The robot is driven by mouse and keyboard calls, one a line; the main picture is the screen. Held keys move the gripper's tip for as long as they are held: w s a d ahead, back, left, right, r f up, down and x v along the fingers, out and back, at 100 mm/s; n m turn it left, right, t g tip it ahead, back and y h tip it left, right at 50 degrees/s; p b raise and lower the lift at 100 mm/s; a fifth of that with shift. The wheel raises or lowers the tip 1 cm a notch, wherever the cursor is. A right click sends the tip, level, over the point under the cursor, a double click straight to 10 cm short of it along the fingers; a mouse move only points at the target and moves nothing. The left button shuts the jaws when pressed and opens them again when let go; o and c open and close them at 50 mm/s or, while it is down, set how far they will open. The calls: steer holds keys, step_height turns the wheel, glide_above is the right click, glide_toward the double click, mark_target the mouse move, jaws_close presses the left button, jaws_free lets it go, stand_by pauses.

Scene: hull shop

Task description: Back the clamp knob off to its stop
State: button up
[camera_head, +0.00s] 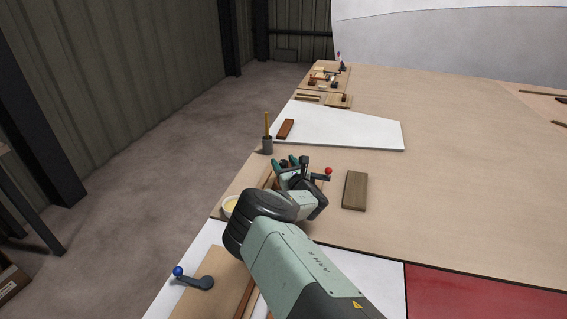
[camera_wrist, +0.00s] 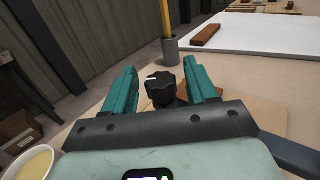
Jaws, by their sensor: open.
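The clamp knob (camera_wrist: 160,88) is black and lobed, with a white mark on its top, in the middle of the wrist view. My gripper (camera_wrist: 162,68) is open, with one teal finger to the left of the knob and one to the right. Gaps show between the knob and both fingers, so it is not gripped. The lower part of the knob and its mount are mostly hidden behind my gripper's dark body. In the head view my gripper (camera_head: 286,162) is over the left edge of the bench, and the knob is hardly distinguishable there.
A grey cup (camera_wrist: 170,47) holding a yellow stick stands beyond the knob. A bowl (camera_wrist: 28,165) of yellowish contents is at lower left. In the head view, a red-ball lever (camera_head: 328,171) and a brown block (camera_head: 355,190) are to the right. A blue-ball lever (camera_head: 194,279) is nearer.

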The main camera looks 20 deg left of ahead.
steer(key=shift+w+a, duration=0.2)
steer(key=shift+w, duration=0.1)
steer(key=c, duration=0.9)
steer(key=shift+w+d+n+g+y, duration=0.1)
steer(key=shift+d+n+g+y, duration=0.05)
steer(key=shift+n+g+y, duration=0.95)
steer(key=shift+c, duration=0.2)
steer(key=shift+r+n+g+y, duration=0.1)
steer(key=shift+n+g+y, duration=1.2)
steer(key=shift+g, duration=0.5)
steer(key=shift+a, duration=0.2)
steer(key=o, duration=0.9)
steer(key=shift+o, duration=0.2)
